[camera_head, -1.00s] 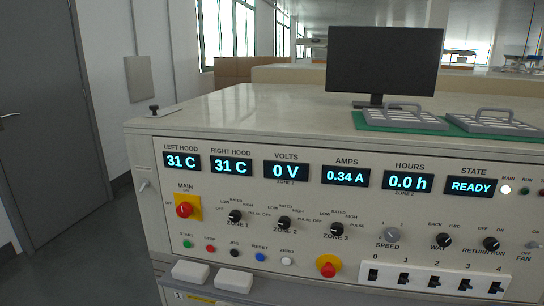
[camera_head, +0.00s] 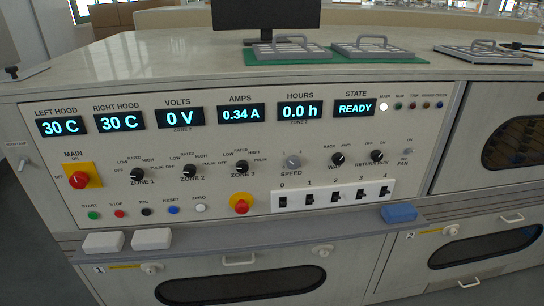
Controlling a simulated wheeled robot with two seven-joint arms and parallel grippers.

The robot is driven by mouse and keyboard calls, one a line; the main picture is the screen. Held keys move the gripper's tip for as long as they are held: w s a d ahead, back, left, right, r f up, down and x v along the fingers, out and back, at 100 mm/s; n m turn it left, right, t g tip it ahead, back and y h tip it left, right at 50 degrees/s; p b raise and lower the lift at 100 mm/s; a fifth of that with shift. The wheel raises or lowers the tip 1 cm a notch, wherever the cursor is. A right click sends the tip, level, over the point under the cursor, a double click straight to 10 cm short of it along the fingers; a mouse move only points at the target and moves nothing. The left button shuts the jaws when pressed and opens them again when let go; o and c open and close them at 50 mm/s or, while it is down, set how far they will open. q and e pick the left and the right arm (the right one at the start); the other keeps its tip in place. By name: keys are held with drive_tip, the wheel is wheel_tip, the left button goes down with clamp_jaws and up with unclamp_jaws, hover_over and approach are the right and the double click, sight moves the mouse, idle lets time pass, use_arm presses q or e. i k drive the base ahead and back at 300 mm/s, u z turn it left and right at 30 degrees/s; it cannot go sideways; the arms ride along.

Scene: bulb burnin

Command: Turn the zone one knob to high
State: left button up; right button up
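The zone one knob (camera_head: 135,174) is a small black dial above the label ZONE 1, on the left half of the pale control panel. Markings OFF, LOW, RATED, HIGH and PULSE surround it. Its pointer is too small to read surely. The similar zone two knob (camera_head: 189,171) and zone three knob (camera_head: 242,167) stand to its right. The volts display (camera_head: 179,117) reads 0 V and the state display (camera_head: 354,107) reads READY. Neither of my grippers shows in the head view.
A red main switch (camera_head: 79,180) on a yellow plate is left of the knobs. A red emergency button (camera_head: 240,204) and a row of black switches (camera_head: 334,195) sit lower. White blocks (camera_head: 151,239) and a blue block (camera_head: 399,212) lie on the ledge. Trays (camera_head: 291,51) stand on top.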

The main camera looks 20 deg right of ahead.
sight(137, 175)
drive_tip(key=k, duration=0.9)
drive_tip(key=u, duration=1.15)
drive_tip(key=i, duration=1.45)
drive_tip(key=z, duration=0.55)
